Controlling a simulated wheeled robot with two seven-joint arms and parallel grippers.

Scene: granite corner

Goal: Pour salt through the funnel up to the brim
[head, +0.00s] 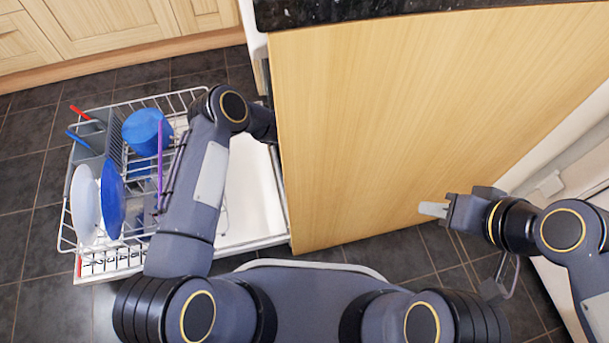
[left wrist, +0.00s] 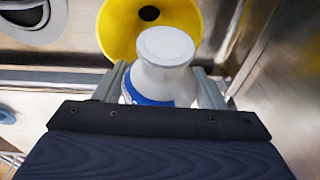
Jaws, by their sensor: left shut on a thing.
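In the left wrist view, my left gripper (left wrist: 163,88) is shut on a white salt container (left wrist: 166,46) with a blue band, one finger on each side. The yellow funnel (left wrist: 116,27) is just beyond the container, its wide mouth and dark central hole in view. The container overlaps part of the funnel's rim in the picture; I cannot tell if they touch. In the head view, my left arm reaches behind the wooden panel, which hides the left gripper, container and funnel. My right gripper (head: 437,209) is away at the right, its jaw opening unclear.
A pulled-out dish rack (head: 95,247) holds a white plate (head: 85,200), a blue plate (head: 111,199) and a blue bowl (head: 147,130) beneath and left of my left arm. The wooden panel (head: 420,120) stands between my arms. Metal walls (left wrist: 281,75) surround the funnel closely.

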